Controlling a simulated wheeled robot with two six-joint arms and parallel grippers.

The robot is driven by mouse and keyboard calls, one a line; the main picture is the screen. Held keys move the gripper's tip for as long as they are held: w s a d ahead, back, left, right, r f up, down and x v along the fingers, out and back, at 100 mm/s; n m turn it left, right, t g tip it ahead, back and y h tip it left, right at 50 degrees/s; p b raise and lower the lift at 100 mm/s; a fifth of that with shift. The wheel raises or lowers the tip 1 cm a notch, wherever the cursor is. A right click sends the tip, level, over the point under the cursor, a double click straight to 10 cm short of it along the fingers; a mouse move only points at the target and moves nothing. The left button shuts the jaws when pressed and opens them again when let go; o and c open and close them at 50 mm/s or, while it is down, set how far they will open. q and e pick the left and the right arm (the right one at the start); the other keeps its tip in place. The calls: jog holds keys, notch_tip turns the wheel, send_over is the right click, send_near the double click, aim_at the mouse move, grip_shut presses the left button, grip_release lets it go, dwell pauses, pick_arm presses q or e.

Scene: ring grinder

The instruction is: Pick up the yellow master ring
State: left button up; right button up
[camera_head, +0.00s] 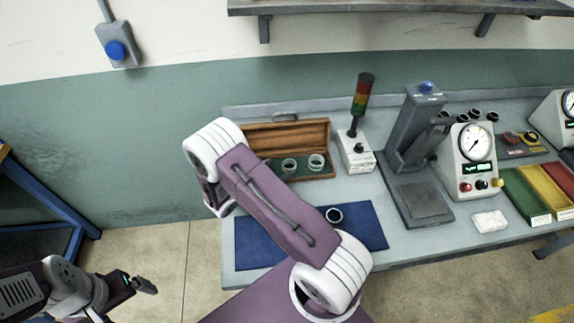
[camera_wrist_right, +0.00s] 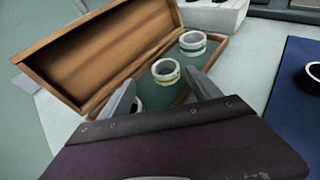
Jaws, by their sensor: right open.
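The yellow master ring (camera_wrist_right: 166,71), a pale ring with a yellow band, stands in the open wooden box between a green-banded ring (camera_wrist_right: 193,42) and a third ring (camera_wrist_right: 137,105) mostly hidden by a finger. In the head view it appears to be the left visible ring (camera_head: 289,165), its colour unclear. My right gripper (camera_wrist_right: 163,93) is open; in the wrist view its fingers spread on either side of the line to the yellow ring, with nothing held. In the head view my right arm hides this gripper. My left gripper (camera_head: 145,285) is at lower left, away from the bench; its opening is unclear.
The wooden box's raised lid (camera_wrist_right: 100,55) stands beside the rings. A blue mat (camera_head: 366,226) with a dark ring (camera_head: 334,215) lies in front of the box. A signal lamp (camera_head: 362,95) and a grey stand (camera_head: 416,150) are to the right.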

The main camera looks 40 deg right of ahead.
aim_at(293, 162)
jog(key=shift+s+d, duration=0.1)
jog(key=shift+d, duration=0.15)
jog(key=d, duration=0.1)
jog(key=d+f+p, duration=0.1)
jog(key=d, duration=0.2)
jog(key=shift+f, duration=0.3)
jog(key=shift+w+d+f, duration=0.3)
jog(key=shift+w+d, duration=0.05)
jog(key=shift+w, duration=0.05)
jog(key=shift+s+r, duration=0.1)
jog(key=shift+s, duration=0.05)
jog(key=c, duration=1.5)
jog(key=shift+c, duration=0.2)
jog(key=shift+r, duration=0.1)
